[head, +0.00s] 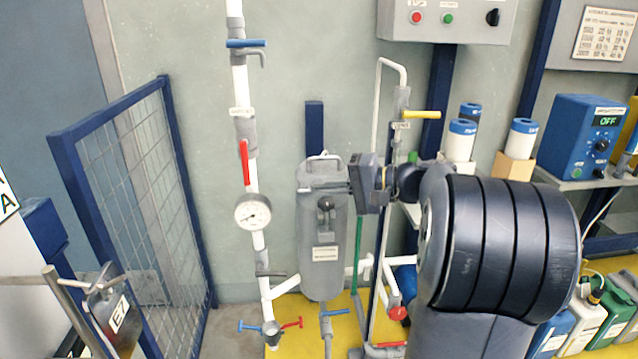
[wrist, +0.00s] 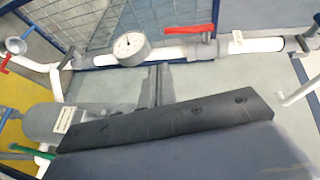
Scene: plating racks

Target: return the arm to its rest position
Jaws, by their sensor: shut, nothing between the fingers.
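My gripper (head: 352,187) is raised in the middle of the head view, its thin fingers pointing left, in front of or beside the upper part of a grey canister (head: 322,265). I cannot tell whether it touches the canister. In the wrist view my gripper (wrist: 158,82) shows two dark fingers close together, shut and empty. My arm's large dark joint fills the right foreground of the head view and hides part of the shelf and floor behind it.
A white pipe (head: 239,90) with a pressure gauge (head: 253,212) and red lever (head: 244,162) stands left of the canister. A mesh panel (head: 135,170) is further left. A control box (head: 450,18) hangs above. A blue power unit (head: 580,135) and several jugs (head: 583,328) are right.

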